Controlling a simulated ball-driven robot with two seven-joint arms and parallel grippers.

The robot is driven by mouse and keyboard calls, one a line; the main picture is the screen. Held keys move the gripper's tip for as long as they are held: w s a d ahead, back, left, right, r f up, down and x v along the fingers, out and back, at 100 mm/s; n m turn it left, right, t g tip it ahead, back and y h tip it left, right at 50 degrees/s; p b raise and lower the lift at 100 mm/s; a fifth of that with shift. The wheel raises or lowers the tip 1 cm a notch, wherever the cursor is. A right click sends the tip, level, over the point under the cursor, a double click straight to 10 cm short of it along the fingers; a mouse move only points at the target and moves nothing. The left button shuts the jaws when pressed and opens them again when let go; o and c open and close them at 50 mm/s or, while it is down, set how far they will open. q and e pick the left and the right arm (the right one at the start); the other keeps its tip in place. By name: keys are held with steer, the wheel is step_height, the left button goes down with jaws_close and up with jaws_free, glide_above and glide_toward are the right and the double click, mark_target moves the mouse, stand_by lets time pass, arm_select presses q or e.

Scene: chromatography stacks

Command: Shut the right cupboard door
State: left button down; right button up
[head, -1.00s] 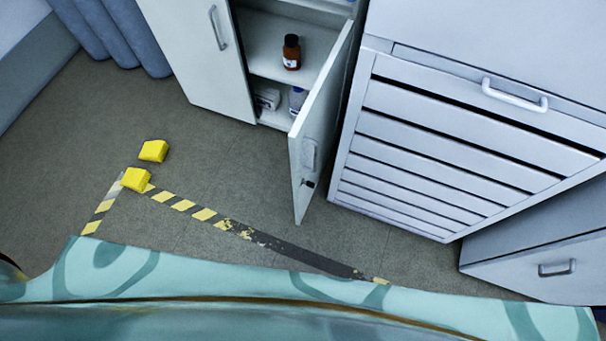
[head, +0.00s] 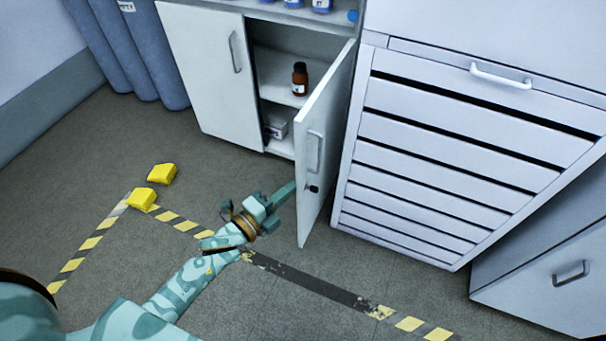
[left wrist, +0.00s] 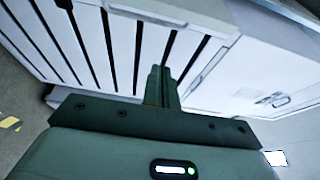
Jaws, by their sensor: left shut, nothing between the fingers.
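The right cupboard door (head: 326,140) is white and stands wide open, swung out toward me, with a grey handle and a dark lock on the face turned to the right. The cupboard's inside (head: 281,58) shows to its left. My left gripper (head: 286,194) is shut and empty, its fingertips close to the lower part of the door on its left, inner side. I cannot tell whether they touch it. In the left wrist view the shut fingers (left wrist: 161,86) point toward a slatted cabinet; I cannot make out the door there. My right gripper is not in view.
A brown bottle (head: 300,79) stands on the cupboard shelf. The left cupboard door (head: 200,75) is shut. A slatted white cabinet (head: 450,150) stands close on the right. Two yellow blocks (head: 161,174) lie on the floor by striped tape; the floor between is free.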

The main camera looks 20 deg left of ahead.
mark_target(300, 163)
arm_select(q)
steer(key=w+b, duration=0.3)
steer(key=w, duration=0.6)
steer(key=shift+w+f, duration=0.1)
steer(key=shift+w, duration=0.1)
steer(key=shift+a, duration=0.15)
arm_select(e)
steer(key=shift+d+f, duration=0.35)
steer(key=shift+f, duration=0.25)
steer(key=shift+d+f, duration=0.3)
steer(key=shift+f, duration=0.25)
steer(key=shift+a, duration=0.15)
